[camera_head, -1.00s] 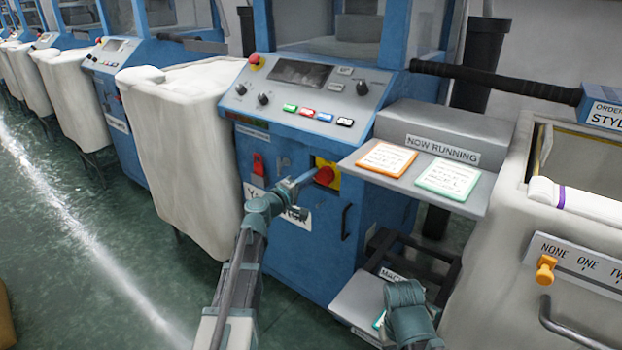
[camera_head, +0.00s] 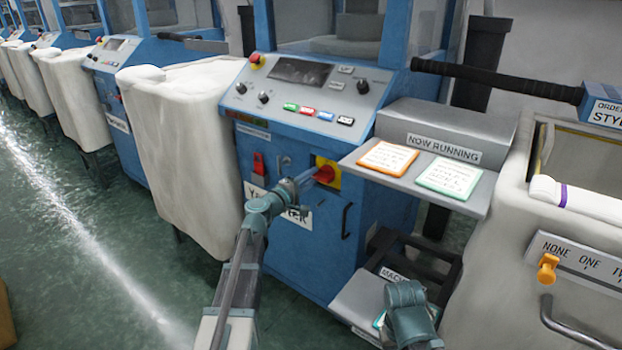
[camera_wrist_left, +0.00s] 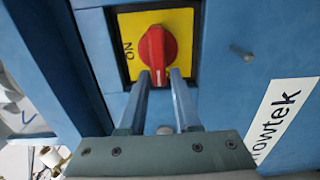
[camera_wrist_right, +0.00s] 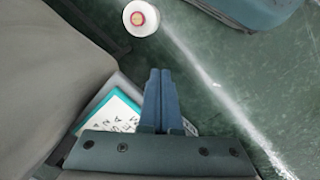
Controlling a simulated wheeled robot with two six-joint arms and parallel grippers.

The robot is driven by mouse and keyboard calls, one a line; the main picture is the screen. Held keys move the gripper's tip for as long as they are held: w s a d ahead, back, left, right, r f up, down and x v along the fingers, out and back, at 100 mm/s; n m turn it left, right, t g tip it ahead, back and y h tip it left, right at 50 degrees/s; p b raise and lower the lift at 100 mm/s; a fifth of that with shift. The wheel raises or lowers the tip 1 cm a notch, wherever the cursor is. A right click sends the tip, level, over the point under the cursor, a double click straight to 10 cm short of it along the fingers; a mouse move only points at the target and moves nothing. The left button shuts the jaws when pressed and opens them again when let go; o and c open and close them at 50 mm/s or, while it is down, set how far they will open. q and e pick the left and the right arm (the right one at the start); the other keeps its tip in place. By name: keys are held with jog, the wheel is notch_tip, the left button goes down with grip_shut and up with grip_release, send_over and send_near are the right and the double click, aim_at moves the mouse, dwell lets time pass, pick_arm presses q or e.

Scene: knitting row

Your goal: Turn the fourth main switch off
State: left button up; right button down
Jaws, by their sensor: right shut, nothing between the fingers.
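The red switch knob (camera_head: 325,175) sits on a yellow plate (camera_head: 334,182) on the front of the nearest blue machine. The left wrist view shows the knob (camera_wrist_left: 154,58) close up, with "ON" on the plate (camera_wrist_left: 183,26) to its left. My left gripper (camera_head: 306,180) is at the knob. Its fingers (camera_wrist_left: 160,76) are open, on either side of the knob's lower end; I cannot tell whether they touch it. My right gripper (camera_wrist_right: 160,72) is shut and empty, low beside the shelf stand; its fingertips are hard to make out in the head view.
A control panel (camera_head: 300,90) with coloured buttons is above the switch. A grey shelf (camera_head: 405,178) with orange and green cards juts out to its right. A white bin (camera_head: 185,150) stands on the left, another (camera_head: 490,270) on the right. Green floor (camera_head: 110,250) is clear at left.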

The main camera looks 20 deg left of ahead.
pick_arm(q)
jog(key=shift+o, duration=1.1)
jog(key=v, duration=1.4)
jog(key=shift+w+d, duration=0.1)
